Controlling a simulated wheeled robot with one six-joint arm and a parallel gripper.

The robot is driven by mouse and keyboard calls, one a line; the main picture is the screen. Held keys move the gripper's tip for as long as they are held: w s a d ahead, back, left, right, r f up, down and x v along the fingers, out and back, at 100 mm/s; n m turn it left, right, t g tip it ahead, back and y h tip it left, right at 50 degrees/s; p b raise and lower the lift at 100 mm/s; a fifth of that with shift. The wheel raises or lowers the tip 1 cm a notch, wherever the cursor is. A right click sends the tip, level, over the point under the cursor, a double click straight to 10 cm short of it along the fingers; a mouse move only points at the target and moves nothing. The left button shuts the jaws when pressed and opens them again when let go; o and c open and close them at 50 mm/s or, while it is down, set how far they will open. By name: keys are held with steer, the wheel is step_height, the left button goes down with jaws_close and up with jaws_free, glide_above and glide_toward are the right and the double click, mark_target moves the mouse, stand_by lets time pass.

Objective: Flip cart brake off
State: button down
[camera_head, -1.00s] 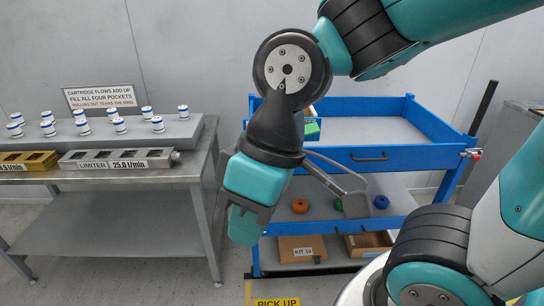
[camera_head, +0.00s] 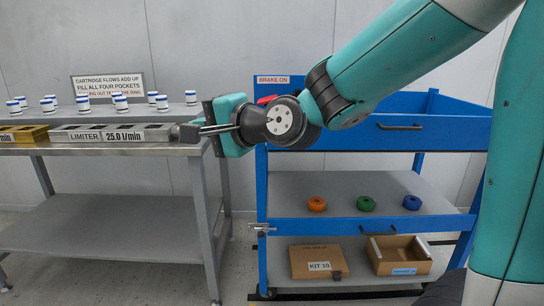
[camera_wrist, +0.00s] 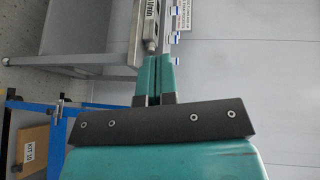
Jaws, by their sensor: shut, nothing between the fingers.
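The blue cart (camera_head: 395,137) stands right of the bench, and its left edge shows at the lower left of the wrist view (camera_wrist: 58,134). A "BRAKE ON" label (camera_head: 273,80) is at its back left. A red part (camera_head: 266,100) shows just below the label, partly hidden by my arm; I cannot tell if it is the brake lever. My gripper (camera_wrist: 154,78) is shut and empty, between the bench's right end and the cart's left side in the picture. Its fingertips are hidden in the head view.
The steel bench (camera_head: 110,149) holds the limiter block (camera_head: 110,134) and several white-and-blue cartridges close to my gripper. A metal latch (camera_head: 262,229) juts from the cart's left post. Coloured rings and two cardboard boxes (camera_head: 318,262) sit on the lower shelves.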

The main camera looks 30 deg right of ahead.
steer(key=w+d+f+m+t+h+b, duration=0.1)
steer(key=d+f+m+t+h+b, duration=0.4)
steer(key=d+m+h+b, duration=0.3)
steer(key=w+d+f+m+t+h+b, duration=0.1)
steer(key=d+f+m+t+h+b, duration=0.4)
steer(key=d+f+m+h+b, duration=0.3)
steer(key=d+m+b, duration=0.4)
steer(key=m+b, duration=0.1)
steer(key=m, duration=0.2)
steer(key=shift+w+m, duration=0.2)
steer(key=shift+m, duration=0.1)
steer(key=w+d+r+p, duration=0.1)
steer(key=w+r+p, duration=0.6)
steer(key=r+p, duration=0.3)
steer(key=shift+w+d+r+p, duration=0.25)
steer(key=shift+r+p, duration=0.05)
steer(key=shift+p, duration=0.65)
steer(key=shift+d, duration=0.15)
